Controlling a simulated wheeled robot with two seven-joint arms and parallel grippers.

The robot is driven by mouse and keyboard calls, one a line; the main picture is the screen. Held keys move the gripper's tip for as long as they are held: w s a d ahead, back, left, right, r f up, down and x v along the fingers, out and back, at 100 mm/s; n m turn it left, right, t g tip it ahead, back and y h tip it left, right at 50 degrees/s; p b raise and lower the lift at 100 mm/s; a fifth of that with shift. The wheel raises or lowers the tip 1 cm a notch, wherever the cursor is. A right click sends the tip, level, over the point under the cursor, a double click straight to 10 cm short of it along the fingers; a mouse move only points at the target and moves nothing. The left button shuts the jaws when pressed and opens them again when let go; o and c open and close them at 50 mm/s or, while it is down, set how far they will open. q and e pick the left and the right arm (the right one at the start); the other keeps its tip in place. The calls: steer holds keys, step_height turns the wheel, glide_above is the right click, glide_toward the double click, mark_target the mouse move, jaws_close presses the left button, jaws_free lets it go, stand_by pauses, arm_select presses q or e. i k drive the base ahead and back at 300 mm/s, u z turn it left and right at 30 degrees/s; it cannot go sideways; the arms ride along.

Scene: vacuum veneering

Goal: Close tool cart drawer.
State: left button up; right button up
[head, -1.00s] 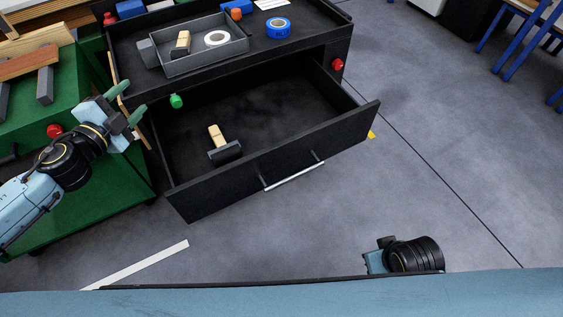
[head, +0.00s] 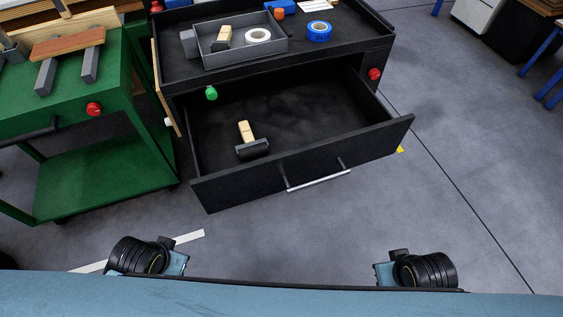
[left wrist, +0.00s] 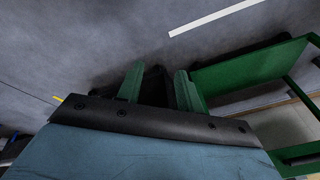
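The black tool cart (head: 275,66) stands ahead of me in the head view. Its drawer (head: 250,181) is pulled far out towards me, with a silver bar handle (head: 318,180) on its front. A roller with a wooden handle (head: 250,143) lies inside the drawer. My left gripper (left wrist: 158,78) shows in the left wrist view, its two green fingers apart, with no held object visible; it does not touch the drawer. My right gripper is out of sight.
A green cart (head: 105,160) stands left of the tool cart. The cart top holds a grey tray (head: 243,48) and blue tape (head: 319,31). A white floor strip (head: 187,239) lies in front. The floor right of the drawer is clear.

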mark_target(319, 121)
steer(key=u, duration=1.1)
steer(key=k, duration=0.9)
steer(key=z, duration=0.8)
steer(key=i, duration=1)
steer(key=z, duration=0.05)
